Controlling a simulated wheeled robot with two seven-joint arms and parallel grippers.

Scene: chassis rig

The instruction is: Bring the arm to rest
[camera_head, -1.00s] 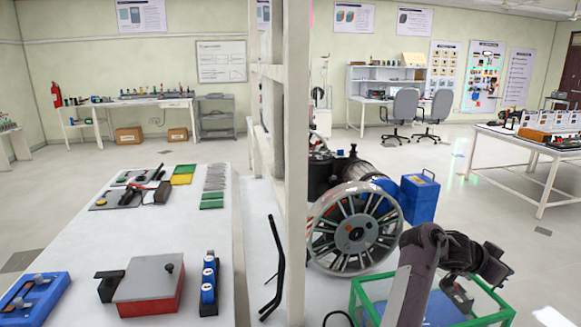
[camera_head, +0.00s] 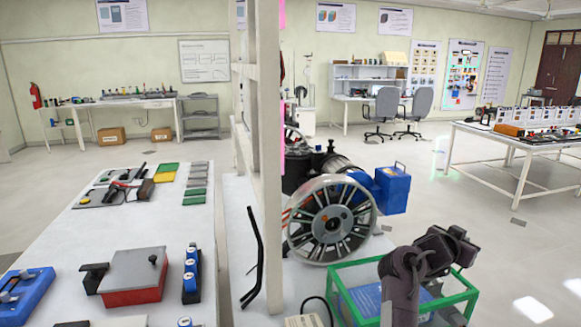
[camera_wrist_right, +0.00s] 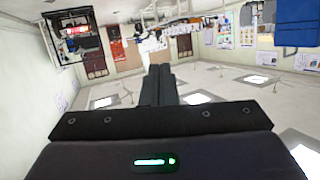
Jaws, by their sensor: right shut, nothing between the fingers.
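My right arm (camera_head: 402,285) rises from the bottom right of the head view, in front of the green-framed glass case. It bends to the right at the top, and its dark wrist and right gripper (camera_head: 462,240) are at that end, above the case's far right corner. In the right wrist view, the two black fingers of the right gripper (camera_wrist_right: 160,85) lie together, shut, with nothing between them and open room beyond. The left gripper is in neither view.
The green-framed case (camera_head: 350,300) stands below the right arm. A spoked wheel (camera_head: 332,220) and a blue box (camera_head: 393,188) are behind it. A white post (camera_head: 266,150) stands left of these. A white table (camera_head: 130,228) with parts is further left.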

